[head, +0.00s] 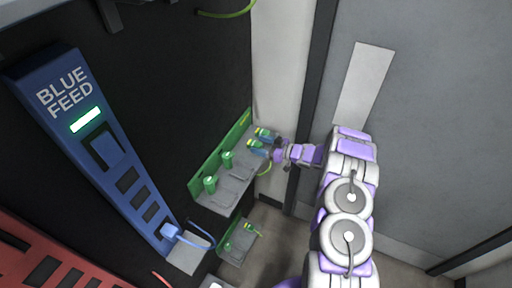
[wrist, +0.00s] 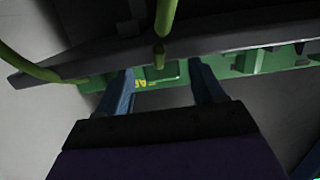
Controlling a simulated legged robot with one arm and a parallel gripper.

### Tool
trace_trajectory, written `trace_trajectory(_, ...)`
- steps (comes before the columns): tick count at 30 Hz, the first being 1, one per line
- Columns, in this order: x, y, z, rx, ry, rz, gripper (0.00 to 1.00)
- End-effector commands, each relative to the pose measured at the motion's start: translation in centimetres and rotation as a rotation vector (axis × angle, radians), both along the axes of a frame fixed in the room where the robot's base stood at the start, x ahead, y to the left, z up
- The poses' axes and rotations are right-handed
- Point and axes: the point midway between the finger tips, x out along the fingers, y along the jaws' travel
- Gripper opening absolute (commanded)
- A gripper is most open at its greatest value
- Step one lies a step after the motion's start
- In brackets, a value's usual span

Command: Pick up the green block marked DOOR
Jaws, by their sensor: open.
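My gripper (head: 261,141) is at the far right end of a grey shelf with a green back panel in the head view. In the wrist view its two blue fingers (wrist: 161,72) stand apart, with a green surface carrying partly hidden yellow letters between and beyond them. Green and yellow pieces also show at my fingertips. The word DOOR cannot be read on any block, so I cannot tell which one bears it.
A blue panel marked BLUE FEED (head: 105,135) and a red panel (head: 50,262) are on the dark wall at left. A lower small shelf (head: 236,247) holds green pieces. Green cables (wrist: 165,18) cross close in front of the wrist camera. A grey door-like surface (head: 430,120) is at right.

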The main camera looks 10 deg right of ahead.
Motion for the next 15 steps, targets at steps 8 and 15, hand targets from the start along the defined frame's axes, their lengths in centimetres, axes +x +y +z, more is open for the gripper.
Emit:
trace_trajectory(8, 0.13, 0.03, 0.0, 0.001, 0.0, 0.0, 0.67)
trace_trajectory(15, 0.13, -0.05, -0.03, 0.002, 0.001, -0.001, 0.44)
